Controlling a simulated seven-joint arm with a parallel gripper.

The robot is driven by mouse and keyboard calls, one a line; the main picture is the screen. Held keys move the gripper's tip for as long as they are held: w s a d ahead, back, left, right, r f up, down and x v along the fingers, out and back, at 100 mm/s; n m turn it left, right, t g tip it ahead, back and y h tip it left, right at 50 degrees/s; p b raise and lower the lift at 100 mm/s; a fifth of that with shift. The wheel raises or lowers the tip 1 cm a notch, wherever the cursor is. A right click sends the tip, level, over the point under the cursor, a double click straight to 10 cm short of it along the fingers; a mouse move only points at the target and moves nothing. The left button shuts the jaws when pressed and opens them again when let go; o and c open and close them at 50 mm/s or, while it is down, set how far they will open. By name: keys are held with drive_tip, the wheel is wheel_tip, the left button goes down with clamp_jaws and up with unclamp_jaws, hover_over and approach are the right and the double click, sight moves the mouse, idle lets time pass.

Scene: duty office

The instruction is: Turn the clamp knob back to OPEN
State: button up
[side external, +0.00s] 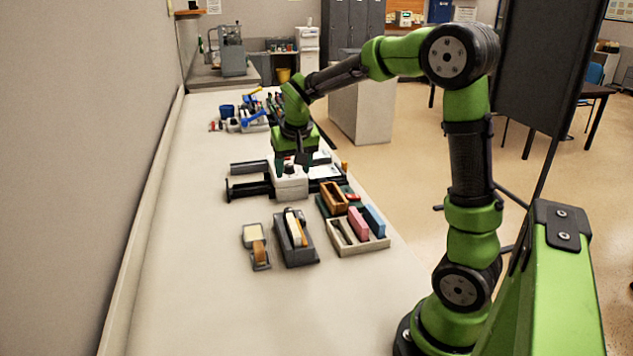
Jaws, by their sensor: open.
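My gripper (294,163) points down over a small white block-shaped unit (291,186) on the long counter. A small dark knob (290,170) shows on top of this unit, between or just behind the fingertips. The fingers are apart. I cannot tell whether they touch the knob. No OPEN marking or pointer on the knob is legible at this size.
Black rails (248,188) and white sheets flank the unit. Nearer on the counter (200,290) are a tape dispenser (295,240), a smaller dispenser (256,247) and a tray (362,246) with coloured blocks. Blue and yellow items stand farther back. The near counter is clear.

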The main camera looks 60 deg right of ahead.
drive_tip(key=s+a+r+n+y, duration=0.1)
drive_tip(key=s+a+y, duration=0.1)
drive_tip(key=s+a, duration=0.3)
drive_tip(key=s+a+r+n+y, duration=0.1)
drive_tip(key=s+a, duration=0.3)
drive_tip(key=a, duration=0.6)
drive_tip(key=shift+s+t+y, duration=0.35)
drive_tip(key=shift+t+y, duration=0.05)
drive_tip(key=shift+r, duration=0.1)
drive_tip(key=s+a+r+n+t+y, duration=0.1)
drive_tip(key=s+a+r+n+t, duration=0.1)
drive_tip(key=s, duration=0.5)
drive_tip(key=shift+s+a+r+t, duration=0.25)
drive_tip(key=shift+a+t, duration=0.25)
drive_tip(key=shift+a, duration=0.45)
